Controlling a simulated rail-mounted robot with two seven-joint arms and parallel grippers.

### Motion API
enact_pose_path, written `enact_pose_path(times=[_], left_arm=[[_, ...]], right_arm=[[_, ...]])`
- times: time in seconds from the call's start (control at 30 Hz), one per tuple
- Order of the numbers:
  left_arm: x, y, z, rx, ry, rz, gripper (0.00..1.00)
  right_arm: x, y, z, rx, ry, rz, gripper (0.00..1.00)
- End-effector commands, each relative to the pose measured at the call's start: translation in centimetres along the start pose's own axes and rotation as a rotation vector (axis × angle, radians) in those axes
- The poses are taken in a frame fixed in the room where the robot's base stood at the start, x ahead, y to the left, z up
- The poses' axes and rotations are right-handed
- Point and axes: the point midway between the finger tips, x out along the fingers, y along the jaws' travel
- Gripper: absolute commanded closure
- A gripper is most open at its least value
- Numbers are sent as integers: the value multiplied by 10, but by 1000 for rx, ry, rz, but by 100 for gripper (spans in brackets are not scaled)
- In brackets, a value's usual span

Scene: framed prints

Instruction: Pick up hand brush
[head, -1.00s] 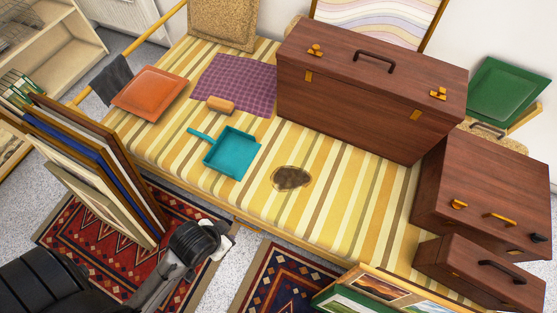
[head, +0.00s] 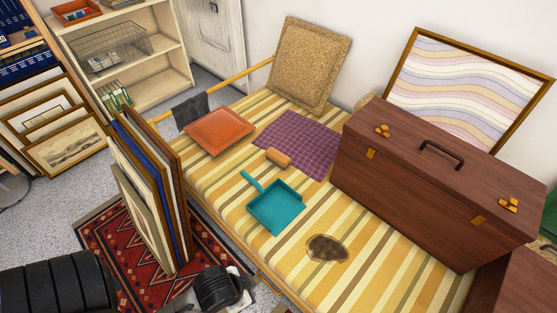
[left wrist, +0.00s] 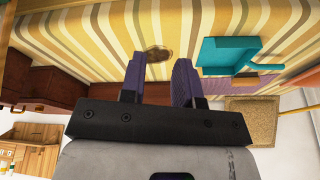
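In the head view, a small tan block-like object (head: 278,157), which may be the hand brush, lies at the edge of a purple checked cloth (head: 300,143). A teal dustpan (head: 276,207) lies just in front of it on the striped bed (head: 210,178). In the left wrist view, my left gripper (left wrist: 160,74) has its two fingers apart with nothing between them. My right gripper is in neither view.
A dark brown patch (head: 327,249) lies on the bed in front of a large brown case (head: 430,185). An orange tray (head: 219,131) lies at the bed's left side. Framed prints (head: 150,190) lean upright beside the bed, near my arm. A cork board (head: 310,65) stands behind.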

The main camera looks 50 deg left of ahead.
Motion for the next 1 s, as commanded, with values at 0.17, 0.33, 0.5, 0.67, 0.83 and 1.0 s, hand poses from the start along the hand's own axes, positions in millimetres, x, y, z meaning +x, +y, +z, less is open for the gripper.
enact_pose_path(times=[0.17, 0.33, 0.5, 0.67, 0.83, 1.0], left_arm=[[0, 0, 0, 0, 0, 0, 70], [0, 0, 0, 0, 0, 0, 70], [0, 0, 0, 0, 0, 0, 64], [0, 0, 0, 0, 0, 0, 48], [0, 0, 0, 0, 0, 0, 32], [0, 0, 0, 0, 0, 0, 17]], right_arm=[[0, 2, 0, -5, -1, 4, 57], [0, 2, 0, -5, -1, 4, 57], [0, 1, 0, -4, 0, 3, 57], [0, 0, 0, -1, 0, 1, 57], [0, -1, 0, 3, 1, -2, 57], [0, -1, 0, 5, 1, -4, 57]])
